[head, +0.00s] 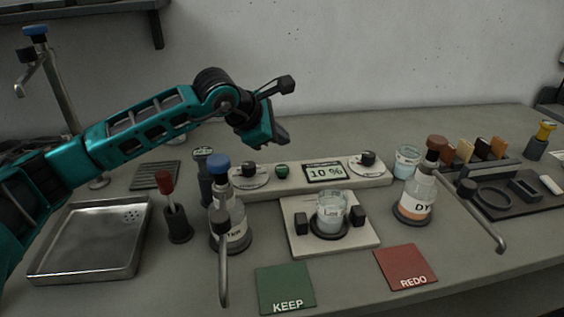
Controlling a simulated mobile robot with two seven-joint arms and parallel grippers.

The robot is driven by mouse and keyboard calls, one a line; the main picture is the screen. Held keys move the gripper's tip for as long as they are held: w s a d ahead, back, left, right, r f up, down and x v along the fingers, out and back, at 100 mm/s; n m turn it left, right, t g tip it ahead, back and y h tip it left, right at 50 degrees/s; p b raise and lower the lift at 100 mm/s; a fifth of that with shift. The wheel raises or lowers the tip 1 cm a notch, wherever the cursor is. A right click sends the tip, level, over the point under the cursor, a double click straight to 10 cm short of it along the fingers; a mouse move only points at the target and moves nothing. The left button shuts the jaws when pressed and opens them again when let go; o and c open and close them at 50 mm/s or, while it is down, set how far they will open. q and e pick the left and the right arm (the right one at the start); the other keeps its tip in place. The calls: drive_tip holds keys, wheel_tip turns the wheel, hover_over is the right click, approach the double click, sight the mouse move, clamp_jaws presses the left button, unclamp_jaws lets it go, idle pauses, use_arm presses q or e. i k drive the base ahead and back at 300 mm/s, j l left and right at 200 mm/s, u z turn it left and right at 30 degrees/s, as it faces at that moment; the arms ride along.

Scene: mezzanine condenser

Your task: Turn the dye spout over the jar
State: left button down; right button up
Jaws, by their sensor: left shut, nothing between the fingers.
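The dye bottle (413,194), with a label reading "DY" and a brown cap (437,143), stands in a dark ring right of centre. Its dye spout (480,220) is a grey arm that points to the front right, away from the jar. The glass jar (331,208) sits upright on a dark round rest in the middle, with clear contents. My left gripper (270,137) is shut and empty, raised above the back of the bench, left of and behind the jar. My right gripper is out of view.
A blue-capped bottle (229,222) has a spout (224,270) pointing forward. A panel (300,177) reading 10 % stands behind the jar. Green KEEP (286,281) and red REDO (405,265) mats lie in front. A steel tray (84,261) is left, a dark rack (519,190) right.

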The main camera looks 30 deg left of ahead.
sight(466, 189)
drive_tip(key=k+l, duration=0.15)
drive_tip(key=l, duration=0.2)
drive_tip(key=k+l, duration=0.1)
drive_tip(key=l, duration=0.2)
drive_tip(key=k+l, duration=0.15)
drive_tip(key=l, duration=0.2)
drive_tip(key=k+l, duration=0.1)
drive_tip(key=l, duration=0.2)
